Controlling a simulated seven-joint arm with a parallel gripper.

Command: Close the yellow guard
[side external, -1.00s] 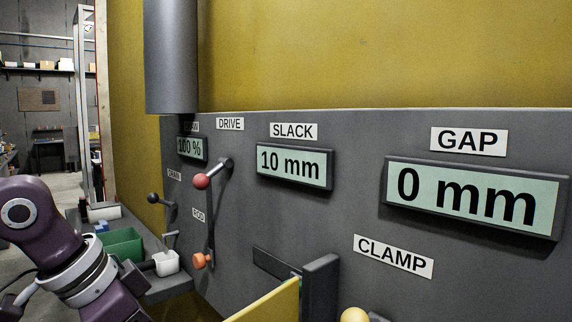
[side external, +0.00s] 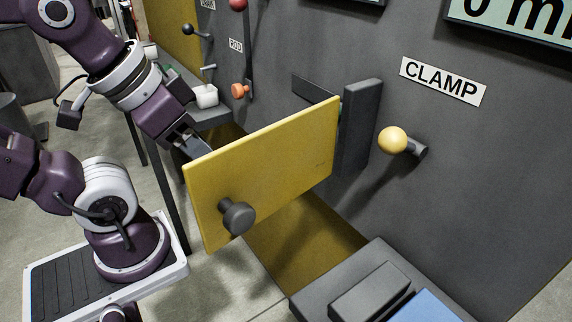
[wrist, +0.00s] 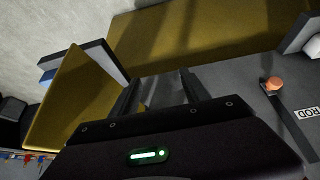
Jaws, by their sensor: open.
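The yellow guard (side external: 270,165) is a flat panel that stands out from the grey machine wall beside a dark upright post (side external: 360,125). A dark round knob (side external: 237,217) is on its face near the free end. In the wrist view, a yellow panel that looks like the guard (wrist: 75,98) is at the left. My gripper (side external: 202,150) is at the guard's upper free corner, on the side away from the knob. The guard's edge hides part of the fingers, so I cannot tell whether they touch. In the wrist view my gripper (wrist: 158,82) is open, with nothing between its fingers.
A yellow ball-ended clamp lever (side external: 394,140) sticks out right of the post. An orange knob (side external: 239,91) and a white cup (side external: 206,96) on a side shelf are behind the gripper. A grey block (side external: 370,290) stands low at the front. Floor shows left of the guard.

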